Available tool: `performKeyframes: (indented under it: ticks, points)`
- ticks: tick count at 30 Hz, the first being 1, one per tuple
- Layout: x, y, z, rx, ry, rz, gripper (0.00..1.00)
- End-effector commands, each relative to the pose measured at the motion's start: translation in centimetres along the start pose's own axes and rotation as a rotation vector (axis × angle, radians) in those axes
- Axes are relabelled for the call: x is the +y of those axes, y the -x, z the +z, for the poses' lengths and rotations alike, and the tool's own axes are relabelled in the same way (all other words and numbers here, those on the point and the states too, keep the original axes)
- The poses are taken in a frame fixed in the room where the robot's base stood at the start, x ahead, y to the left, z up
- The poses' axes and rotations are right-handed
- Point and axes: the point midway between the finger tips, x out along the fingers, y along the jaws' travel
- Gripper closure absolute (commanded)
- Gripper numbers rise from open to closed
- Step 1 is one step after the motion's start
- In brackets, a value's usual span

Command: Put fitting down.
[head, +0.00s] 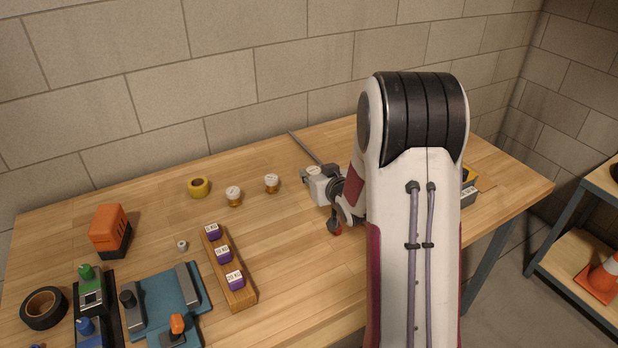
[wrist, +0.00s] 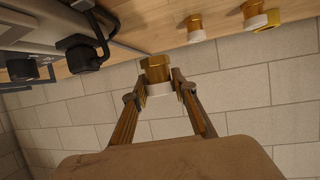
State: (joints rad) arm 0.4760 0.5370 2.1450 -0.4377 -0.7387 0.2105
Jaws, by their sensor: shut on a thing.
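The fitting (wrist: 157,70) is a brass piece with a white cap, seen in the wrist view. My gripper (wrist: 161,89) is shut on it, with one finger on each side near the white cap. In the head view, a round white cap that seems to be the held fitting (head: 313,171) shows just left of my arm. My arm and wrist hide most of the grip there. I cannot tell whether the fitting touches the bench. Two similar fittings stand upright to its left, a nearer one (head: 272,184) and a farther one (head: 233,197).
A yellow ring (head: 198,187) and a wooden rack (head: 243,297) of purple labelled pieces are further left. An orange-and-black device (head: 109,230) and a teal fixture (head: 160,293) fill the left side. A thin grey rod (head: 303,147) is behind the grip. A block wall (head: 225,80) bounds the back.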

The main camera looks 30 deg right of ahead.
Motion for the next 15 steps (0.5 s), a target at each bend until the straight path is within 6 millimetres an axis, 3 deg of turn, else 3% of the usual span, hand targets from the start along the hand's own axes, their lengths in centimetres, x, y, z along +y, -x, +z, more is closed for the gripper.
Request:
performKeyframes:
  ticks: [15]
  points:
    - [0.7,-8.4,-3.7,0.026,-0.001,0.032,0.96]
